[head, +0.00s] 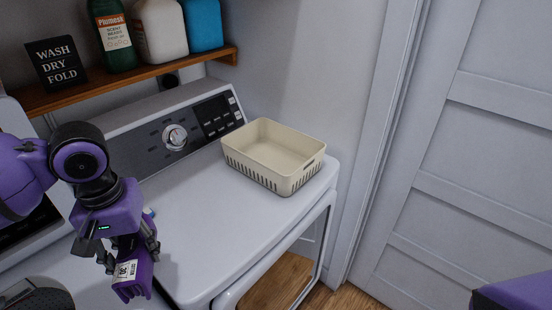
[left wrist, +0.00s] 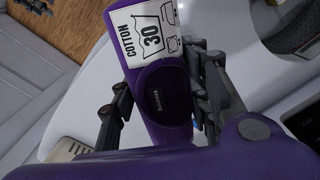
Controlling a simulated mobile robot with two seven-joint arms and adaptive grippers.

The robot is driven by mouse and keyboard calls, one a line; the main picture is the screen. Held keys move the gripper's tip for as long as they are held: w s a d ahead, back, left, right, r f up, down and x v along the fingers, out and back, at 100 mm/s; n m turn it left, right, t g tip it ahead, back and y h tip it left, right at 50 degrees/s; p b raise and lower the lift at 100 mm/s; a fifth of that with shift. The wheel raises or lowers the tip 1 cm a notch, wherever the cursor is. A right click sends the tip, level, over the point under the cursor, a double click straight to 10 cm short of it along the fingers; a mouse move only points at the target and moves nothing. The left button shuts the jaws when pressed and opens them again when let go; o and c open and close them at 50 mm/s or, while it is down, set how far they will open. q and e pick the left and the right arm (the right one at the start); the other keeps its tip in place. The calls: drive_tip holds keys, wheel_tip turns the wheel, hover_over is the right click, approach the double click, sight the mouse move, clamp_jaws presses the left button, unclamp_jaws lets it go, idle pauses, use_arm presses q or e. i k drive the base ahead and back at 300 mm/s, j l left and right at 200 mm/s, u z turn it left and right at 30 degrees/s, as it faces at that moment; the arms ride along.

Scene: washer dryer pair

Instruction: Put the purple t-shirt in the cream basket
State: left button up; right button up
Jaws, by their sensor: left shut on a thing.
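The purple t-shirt (head: 134,282) is a folded bundle with a white care label. My left gripper (head: 130,258) is shut on it, near the front left of the white dryer top. In the left wrist view the t-shirt (left wrist: 162,85) sits between the two fingers, with its "COTTON 30" label facing the camera. The cream basket (head: 274,157) stands on the back right of the machine top, upright, and its visible inside is empty. The basket is right of and behind my left gripper, well apart from it. My right gripper is not in view.
A wooden shelf (head: 130,81) above holds a dark sign (head: 57,63), a green bottle (head: 114,38), a white jug (head: 160,32) and a blue container (head: 202,25). The control panel (head: 180,128) rises behind the top. The white surface (head: 200,220) before the basket is clear.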

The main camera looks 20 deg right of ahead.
sight(273, 164)
drive_tip(key=i+l+z, duration=0.15)
drive_tip(key=l, duration=0.25)
drive_tip(key=i+l+z, duration=0.15)
drive_tip(key=i+l, duration=0.3)
drive_tip(key=i, duration=0.3)
